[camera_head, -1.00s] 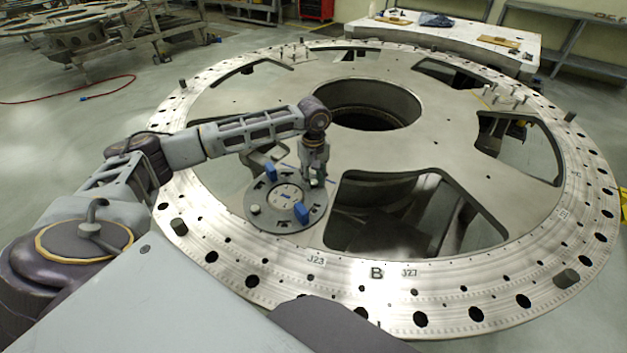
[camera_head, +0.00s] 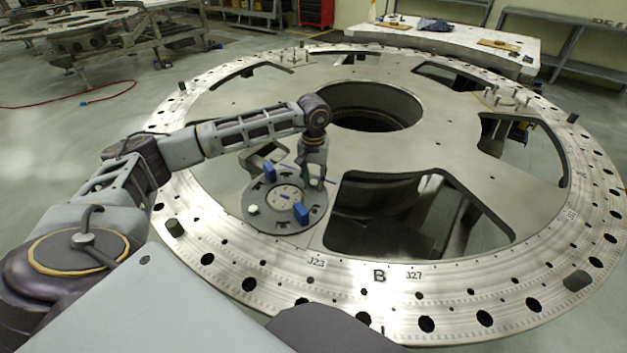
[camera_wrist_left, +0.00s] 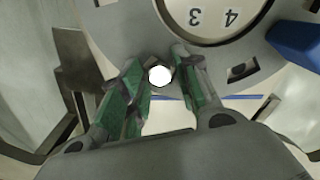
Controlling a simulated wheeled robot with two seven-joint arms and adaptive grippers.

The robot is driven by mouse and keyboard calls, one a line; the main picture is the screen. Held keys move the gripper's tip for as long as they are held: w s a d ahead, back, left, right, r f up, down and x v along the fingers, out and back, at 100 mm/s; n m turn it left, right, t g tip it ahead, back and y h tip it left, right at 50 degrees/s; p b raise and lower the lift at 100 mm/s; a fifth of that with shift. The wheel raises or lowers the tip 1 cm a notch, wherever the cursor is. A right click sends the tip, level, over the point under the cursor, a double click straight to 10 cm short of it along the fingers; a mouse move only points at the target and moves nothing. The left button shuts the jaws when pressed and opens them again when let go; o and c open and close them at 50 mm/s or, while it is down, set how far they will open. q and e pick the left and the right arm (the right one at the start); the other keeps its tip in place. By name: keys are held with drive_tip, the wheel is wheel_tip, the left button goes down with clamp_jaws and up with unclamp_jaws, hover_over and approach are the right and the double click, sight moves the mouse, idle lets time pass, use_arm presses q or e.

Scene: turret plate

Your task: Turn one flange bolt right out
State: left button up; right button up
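A round grey flange (camera_head: 262,219) with numbered centre dial lies on the big plate; its dial also shows in the left wrist view (camera_wrist_left: 212,14). My left gripper (camera_head: 314,184) points down at the flange's right rim. In the left wrist view its green-padded fingers (camera_wrist_left: 160,80) stand apart on either side of a pale bolt head (camera_wrist_left: 160,76). I cannot tell whether either finger touches it. Another flange bolt (camera_head: 253,209) sits at the flange's left front. Two blue blocks (camera_head: 301,212) (camera_head: 269,172) stand on the flange. My right gripper is not in view.
The large turret plate (camera_head: 345,258) has a wide outer ring with holes and several stubby pegs. A large cut-out (camera_head: 410,222) opens right of the flange, and a round central hole (camera_head: 365,108) lies beyond. A white bench (camera_head: 450,42) stands at the back.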

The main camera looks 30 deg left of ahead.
use_arm(q)
drive_tip(key=shift+m, duration=0.3)
drive_tip(key=shift+m+b, duration=0.35)
drive_tip(key=shift+m, duration=0.85)
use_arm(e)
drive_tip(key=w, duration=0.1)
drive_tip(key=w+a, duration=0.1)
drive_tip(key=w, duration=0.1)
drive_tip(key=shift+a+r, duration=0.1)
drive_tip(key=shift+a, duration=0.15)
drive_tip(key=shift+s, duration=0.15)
